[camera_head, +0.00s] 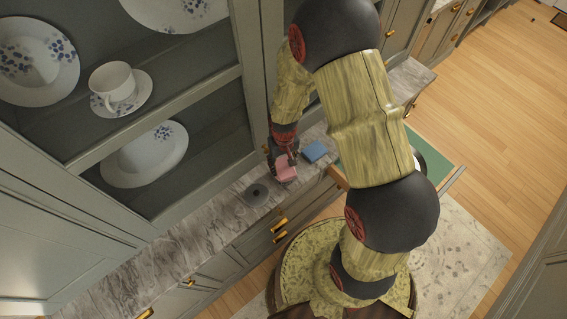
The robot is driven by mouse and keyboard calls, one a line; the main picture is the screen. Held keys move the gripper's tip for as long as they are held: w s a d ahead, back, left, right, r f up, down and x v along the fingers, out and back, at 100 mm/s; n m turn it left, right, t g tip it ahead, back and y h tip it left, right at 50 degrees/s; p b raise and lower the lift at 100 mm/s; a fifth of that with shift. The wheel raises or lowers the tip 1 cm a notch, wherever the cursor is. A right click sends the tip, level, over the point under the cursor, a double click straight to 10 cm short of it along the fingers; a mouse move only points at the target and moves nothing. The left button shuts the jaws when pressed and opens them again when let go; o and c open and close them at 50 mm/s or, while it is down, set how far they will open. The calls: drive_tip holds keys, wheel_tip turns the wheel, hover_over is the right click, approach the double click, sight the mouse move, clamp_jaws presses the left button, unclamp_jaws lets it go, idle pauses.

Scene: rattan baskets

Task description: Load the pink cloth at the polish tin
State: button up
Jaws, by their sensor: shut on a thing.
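The pink cloth (286,171) is a small pink block-like shape on or just above the marble counter, under my gripper. My gripper (283,161) points down and is shut on the pink cloth. The arm and fingers partly cover the cloth, and I cannot tell whether it touches the counter.
A blue cloth (315,151) lies on the counter right of my gripper. A cabinet with glass-like openings holding plates and a cup (114,82) rises behind the narrow marble counter (185,241). A green-lined open drawer (437,160) juts out at right, partly behind my arm.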

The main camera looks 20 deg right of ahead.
sight(284, 166)
drive_tip(key=shift+f+b, duration=0.45)
drive_tip(key=shift+f, duration=0.1)
idle(1.7)
drive_tip(key=shift+r+p, duration=2.3)
drive_tip(key=shift+r, duration=1.25)
